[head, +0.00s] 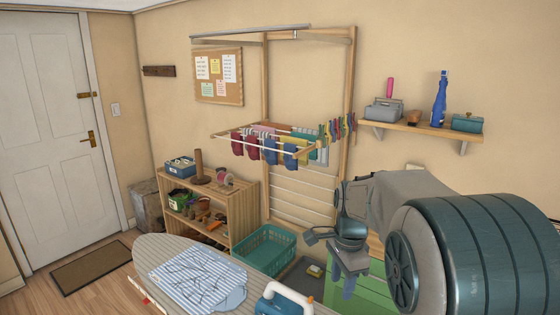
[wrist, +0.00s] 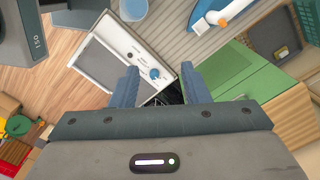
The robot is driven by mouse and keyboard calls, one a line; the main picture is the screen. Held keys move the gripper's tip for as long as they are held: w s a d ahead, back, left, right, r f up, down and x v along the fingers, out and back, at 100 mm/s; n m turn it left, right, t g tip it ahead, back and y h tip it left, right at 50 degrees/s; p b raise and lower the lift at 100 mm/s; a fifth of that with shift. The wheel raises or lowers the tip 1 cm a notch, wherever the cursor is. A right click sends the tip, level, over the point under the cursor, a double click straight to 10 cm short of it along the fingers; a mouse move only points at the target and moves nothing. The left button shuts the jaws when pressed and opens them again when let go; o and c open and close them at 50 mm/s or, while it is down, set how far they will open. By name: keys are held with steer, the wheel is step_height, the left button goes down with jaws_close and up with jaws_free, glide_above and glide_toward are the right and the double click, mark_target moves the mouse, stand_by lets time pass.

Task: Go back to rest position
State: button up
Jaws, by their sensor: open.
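My gripper (head: 343,278) points down in the head view, in front of the green cabinet (head: 358,296) and to the right of the ironing board. In the wrist view both fingers of my gripper (wrist: 160,82) stand apart with nothing between them. Below the fingers is a white-framed box with a blue knob (wrist: 155,73), and the gripper does not appear to touch it. My arm covers much of the lower right of the head view and hides what is behind it.
An ironing board (head: 150,255) with a striped cloth (head: 200,278) and an iron (head: 284,302) is at the front. A teal basket (head: 265,253), wooden shelves (head: 240,222) and a sock-hung drying rack (head: 350,90) stand behind. A wall shelf (head: 420,129) is at right.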

steer(key=s+d+r+n+t+b, duration=0.1)
steer(key=s+n+t, duration=0.2)
steer(key=s+n, duration=1.2)
steer(key=s, duration=0.5)
steer(key=shift+r+t, duration=0.2)
steer(key=shift+t, duration=0.2)
